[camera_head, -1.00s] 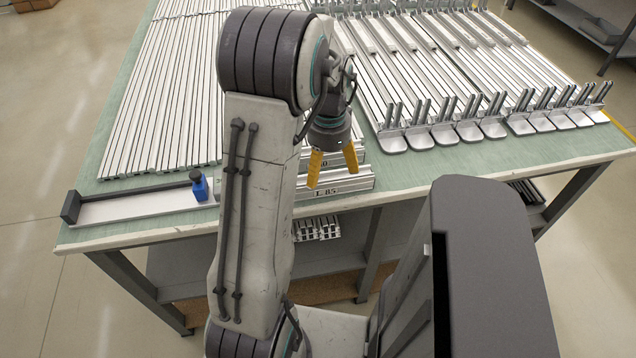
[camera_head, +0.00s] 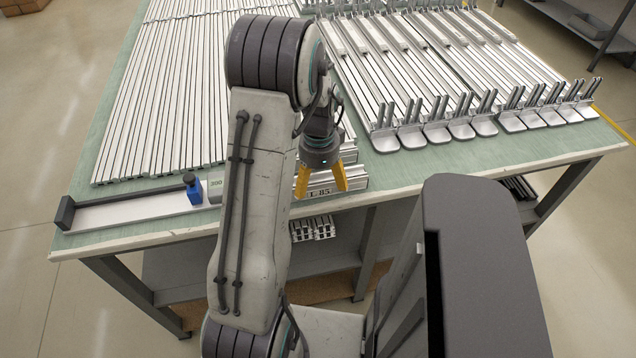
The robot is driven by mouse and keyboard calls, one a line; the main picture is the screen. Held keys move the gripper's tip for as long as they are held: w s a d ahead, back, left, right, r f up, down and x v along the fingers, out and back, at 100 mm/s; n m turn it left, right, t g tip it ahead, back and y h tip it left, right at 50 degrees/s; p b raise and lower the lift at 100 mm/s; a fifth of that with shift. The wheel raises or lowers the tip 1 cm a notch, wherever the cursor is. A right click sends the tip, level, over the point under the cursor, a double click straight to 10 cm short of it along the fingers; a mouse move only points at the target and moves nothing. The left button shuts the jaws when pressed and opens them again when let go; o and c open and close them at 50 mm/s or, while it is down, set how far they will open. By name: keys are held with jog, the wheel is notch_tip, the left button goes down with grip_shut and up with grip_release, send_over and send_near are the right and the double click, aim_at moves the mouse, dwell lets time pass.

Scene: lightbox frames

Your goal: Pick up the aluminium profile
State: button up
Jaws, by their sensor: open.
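My gripper (camera_head: 320,183) has yellow fingers and is open, pointing down at the front edge of the table. A short silver aluminium profile with a dark marking ending in "85" (camera_head: 357,182) lies there, and its marked face shows between the fingers. My arm hides its left part and much of what lies behind it. I cannot tell whether the fingers touch it. Many long aluminium profiles (camera_head: 165,100) lie side by side on the left of the table.
The green-topped table (camera_head: 480,157) has a bare front strip at right. A measuring stop with a blue block (camera_head: 194,190) lies front left. Profiles with upright brackets (camera_head: 437,132) fill the right side. Short profiles (camera_head: 312,228) lie on the shelf below.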

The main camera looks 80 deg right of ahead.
jog(key=shift+f, duration=1.1)
jog(key=shift+c, duration=0.4)
jog(key=c, duration=1.3)
jog(key=shift+r, duration=0.1)
